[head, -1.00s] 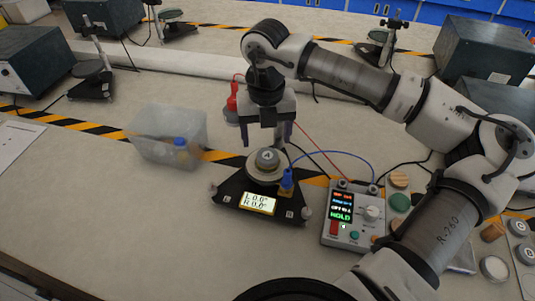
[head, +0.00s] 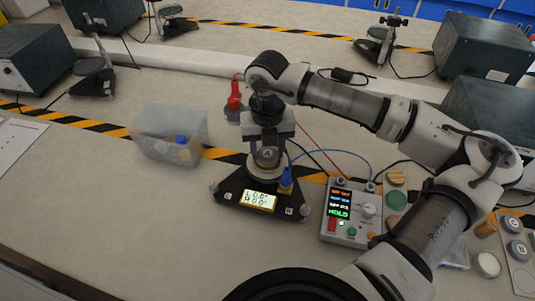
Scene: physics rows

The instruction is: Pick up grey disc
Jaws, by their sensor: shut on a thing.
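The grey disc (head: 267,156), with a dark mark on its top, is at the round platform (head: 262,173) of a black three-cornered device with a lit display (head: 259,200). My gripper (head: 266,158) points down over the platform, its fingers on either side of the disc and shut on it. The fingers and the gripper body hide part of the disc. I cannot tell whether the disc still touches the platform.
A clear bin (head: 169,135) stands left. The front left of the bench is clear.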

